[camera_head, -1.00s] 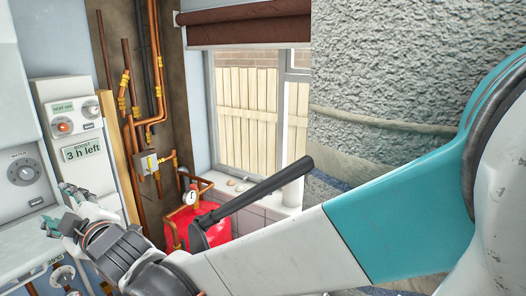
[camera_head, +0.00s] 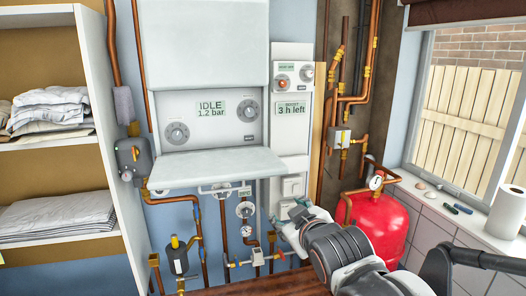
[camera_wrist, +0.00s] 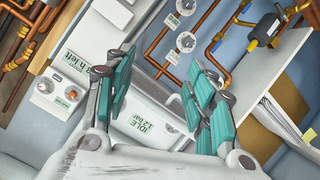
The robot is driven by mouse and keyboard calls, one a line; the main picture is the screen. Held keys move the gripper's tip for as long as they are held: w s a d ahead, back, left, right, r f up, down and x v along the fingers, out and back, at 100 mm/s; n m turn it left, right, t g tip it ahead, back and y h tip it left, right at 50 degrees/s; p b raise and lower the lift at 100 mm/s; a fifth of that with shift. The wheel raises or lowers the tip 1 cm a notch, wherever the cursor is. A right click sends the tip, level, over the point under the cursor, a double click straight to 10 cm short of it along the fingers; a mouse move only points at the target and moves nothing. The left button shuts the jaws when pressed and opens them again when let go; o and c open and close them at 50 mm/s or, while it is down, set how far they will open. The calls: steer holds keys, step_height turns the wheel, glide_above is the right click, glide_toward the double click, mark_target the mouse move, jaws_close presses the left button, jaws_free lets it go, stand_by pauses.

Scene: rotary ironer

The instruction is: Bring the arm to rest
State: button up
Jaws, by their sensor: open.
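My gripper (camera_head: 297,216) shows in the head view at the lower middle, in front of the wall below the timer panel. In the wrist view my gripper (camera_wrist: 155,95) has its teal-padded fingers spread wide apart with nothing between them. My dark wrist and arm reach in from the lower right of the head view. The white boiler unit (camera_head: 210,105) with its "IDLE 1.2 bar" display and two dials is behind and left of the gripper. The timer panel (camera_head: 291,115) reading "3 h left" is above the gripper.
A red tank (camera_head: 378,225) with a gauge stands right of my gripper. Copper pipes and valves (camera_head: 255,257) run below the boiler unit. Shelves with folded linen (camera_head: 58,215) are at left. A windowsill with a paper roll (camera_head: 508,212) is at right. A brown surface (camera_head: 245,284) lies along the bottom.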

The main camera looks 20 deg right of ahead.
steer(key=s+f+m+g+b, duration=0.1)
steer(key=s+f+g+b, duration=0.1)
steer(key=s+f+b, duration=0.3)
steer(key=s+a+f+m+g+b, duration=0.1)
steer(key=s+f+b, duration=0.4)
steer(key=f, duration=0.7)
steer(key=s+f+m+g+y+b, duration=0.1)
steer(key=s+f+m+g+b, duration=0.1)
steer(key=s+f+b, duration=0.3)
step_height(320, 180, down, 4)
steer(key=shift+s+a+m+g, duration=0.25)
steer(key=shift+a+m+g, duration=0.15)
steer(key=shift+g, duration=0.5)
